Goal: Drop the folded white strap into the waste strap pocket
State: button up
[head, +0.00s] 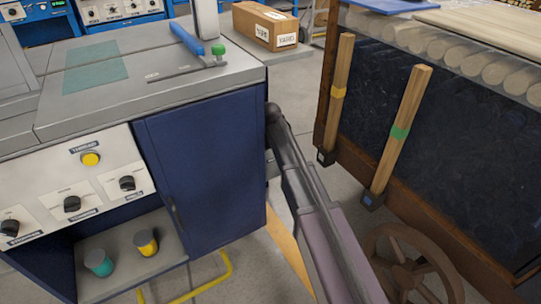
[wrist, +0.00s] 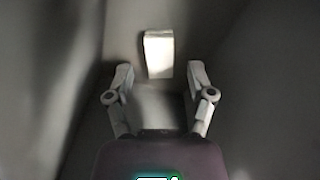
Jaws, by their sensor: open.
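In the wrist view, a small white folded piece (wrist: 158,53), which looks like the strap, lies just past my fingertips. My gripper (wrist: 161,74) is open, with one finger on each side below the white piece. A gap shows between the piece and both fingers. Smooth grey walls (wrist: 240,70) surround them like the inside of a narrow pocket, blurred and dim. I cannot tell whether the piece rests on the bottom. In the head view my gripper, the strap and the pocket cannot be made out.
A blue cabinet (head: 205,150) with a control panel (head: 75,190) stands at left. A dark wood-framed bin (head: 450,140) with two upright wooden posts stands at right, a spoked wheel (head: 410,265) below it. A cardboard box (head: 265,25) sits at the back.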

notch_tip(320, 180, up, 12)
jog(key=p, duration=1.1)
jog(key=shift+f, duration=0.1)
dwell(0.7)
jog(key=s+d+n, duration=2.2)
jog(key=s+n, duration=0.2)
jog(key=shift+n, duration=0.4)
notch_tip(320, 180, up, 38)
jog(key=p, duration=3.8)
